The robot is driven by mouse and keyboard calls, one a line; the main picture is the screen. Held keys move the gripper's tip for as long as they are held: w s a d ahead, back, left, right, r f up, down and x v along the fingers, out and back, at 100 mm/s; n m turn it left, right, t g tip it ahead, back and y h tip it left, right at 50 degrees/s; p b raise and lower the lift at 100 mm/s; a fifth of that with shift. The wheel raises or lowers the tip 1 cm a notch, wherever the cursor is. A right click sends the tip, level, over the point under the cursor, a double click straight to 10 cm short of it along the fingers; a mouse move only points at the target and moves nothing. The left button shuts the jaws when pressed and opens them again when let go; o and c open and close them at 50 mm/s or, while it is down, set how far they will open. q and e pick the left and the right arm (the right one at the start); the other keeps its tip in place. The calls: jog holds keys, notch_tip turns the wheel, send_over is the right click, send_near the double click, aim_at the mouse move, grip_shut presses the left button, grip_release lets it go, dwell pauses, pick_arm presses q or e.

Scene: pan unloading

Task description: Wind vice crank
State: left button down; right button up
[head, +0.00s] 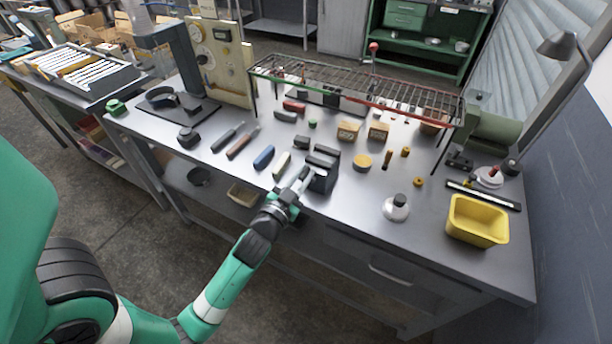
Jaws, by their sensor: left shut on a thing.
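A small dark vice (322,160) stands at the front edge of the metal workbench, near its middle. My left gripper (303,178) reaches up from the lower left to the vice's front left side. Its fingers are close together, shut on what appears to be the vice crank. The crank itself is too small and too covered by the fingers to make out, and so is its angle. My right gripper is not in view.
The workbench (222,172) holds several hand tools left of the vice. A wire rack (355,88) stands over the back part. Bare bench lies between vice and bottle.

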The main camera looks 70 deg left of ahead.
pick_arm(q)
jog(key=shift+s+a+f, duration=0.1)
jog(key=shift+f, duration=0.15)
jog(key=c, duration=0.8)
grip_release()
jog(key=shift+a, duration=0.1)
jog(key=shift+c, duration=0.2)
jog(key=shift+r, duration=0.1)
jog(key=shift+s+d, duration=0.25)
jog(key=shift+d, duration=0.1)
jog(key=b+v, duration=0.1)
jog(key=v, duration=1)
jog(key=shift+b, duration=0.35)
